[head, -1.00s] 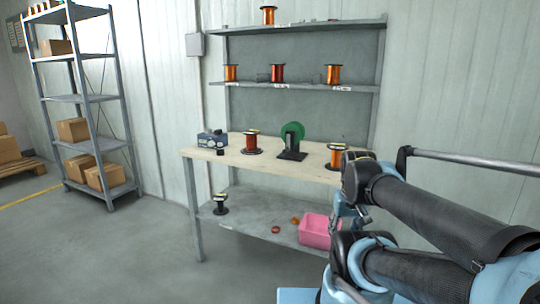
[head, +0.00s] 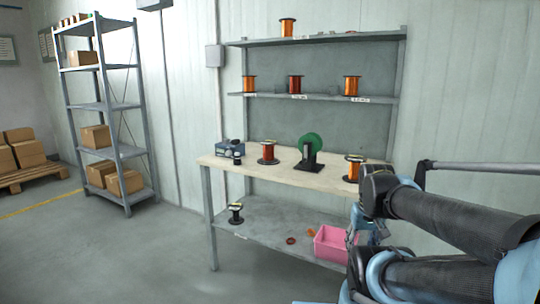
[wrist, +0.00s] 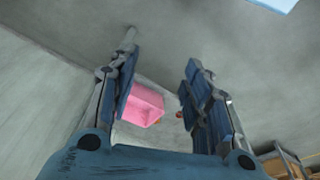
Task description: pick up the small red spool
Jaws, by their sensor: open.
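A small reddish round piece (head: 291,240) lies on the lower shelf of the workbench, left of the pink bin (head: 331,243); it is too small to tell if it is a spool. A red spool (head: 295,85) stands upright on the middle wall shelf, between two orange ones. A dark reddish spool (head: 269,152) stands on the benchtop. My gripper (wrist: 161,55) is open and empty in the wrist view. The pink bin (wrist: 146,106) shows between its fingers, with a small red-orange piece (wrist: 180,114) by the right finger. My arm mostly hides the gripper in the head view.
The benchtop (head: 225,163) holds a green disc on a black stand (head: 309,150), an orange spool (head: 354,169) and a blue-grey device (head: 230,149). A black spool (head: 236,212) stands on the lower shelf. A rack with boxes (head: 105,110) is at left. The floor before the bench is clear.

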